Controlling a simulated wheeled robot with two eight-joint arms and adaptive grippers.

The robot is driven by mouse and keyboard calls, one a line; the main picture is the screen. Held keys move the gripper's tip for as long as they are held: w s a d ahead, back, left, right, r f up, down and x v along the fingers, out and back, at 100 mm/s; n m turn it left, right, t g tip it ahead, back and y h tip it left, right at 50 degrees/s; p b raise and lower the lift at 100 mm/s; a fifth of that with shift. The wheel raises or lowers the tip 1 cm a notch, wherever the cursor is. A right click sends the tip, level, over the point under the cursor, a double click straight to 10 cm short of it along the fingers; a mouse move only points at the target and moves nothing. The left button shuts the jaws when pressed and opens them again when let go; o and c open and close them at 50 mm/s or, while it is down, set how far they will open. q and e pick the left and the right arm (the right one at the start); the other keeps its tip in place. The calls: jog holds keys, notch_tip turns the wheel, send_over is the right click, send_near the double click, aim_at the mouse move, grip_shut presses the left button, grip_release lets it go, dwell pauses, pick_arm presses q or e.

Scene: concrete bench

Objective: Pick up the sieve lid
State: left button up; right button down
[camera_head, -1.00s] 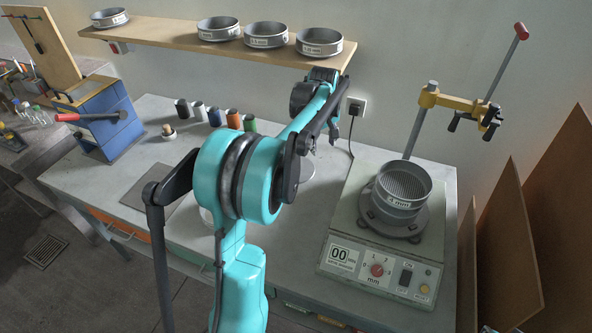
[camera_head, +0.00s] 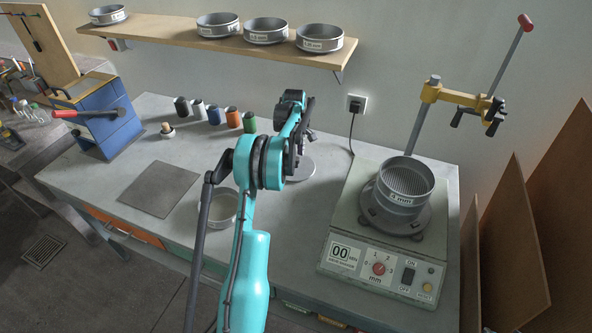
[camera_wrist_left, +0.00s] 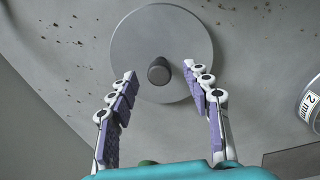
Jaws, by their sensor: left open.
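The sieve lid (camera_wrist_left: 160,28) is a flat grey disc with a dark knob (camera_wrist_left: 158,72) near its middle, lying on the bench. In the head view the lid (camera_head: 301,172) shows partly behind my left arm. My left gripper (camera_wrist_left: 159,72) is open above the lid, its two purple-padded fingers on either side of the knob and apart from it. In the head view the left gripper (camera_head: 306,137) is mostly hidden by its own wrist. My right gripper is in neither view.
A sieve shaker (camera_head: 345,215) holding a 4 mm sieve (camera_head: 404,183) stands to the right. A sieve (camera_head: 222,208) sits left of my arm and shows at the wrist view's right edge (camera_wrist_left: 311,107). Several coloured jars (camera_head: 233,121) stand behind. A shelf (camera_head: 180,35) with sieves hangs above.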

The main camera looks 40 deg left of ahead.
aim_at(296, 164)
pick_arm(q)
notch_tip(296, 164, down, 3)
jog(key=shift+w+r, duration=0.1)
jog(key=shift+c, duration=0.9)
grip_shut()
jog(key=shift+r, duration=0.15)
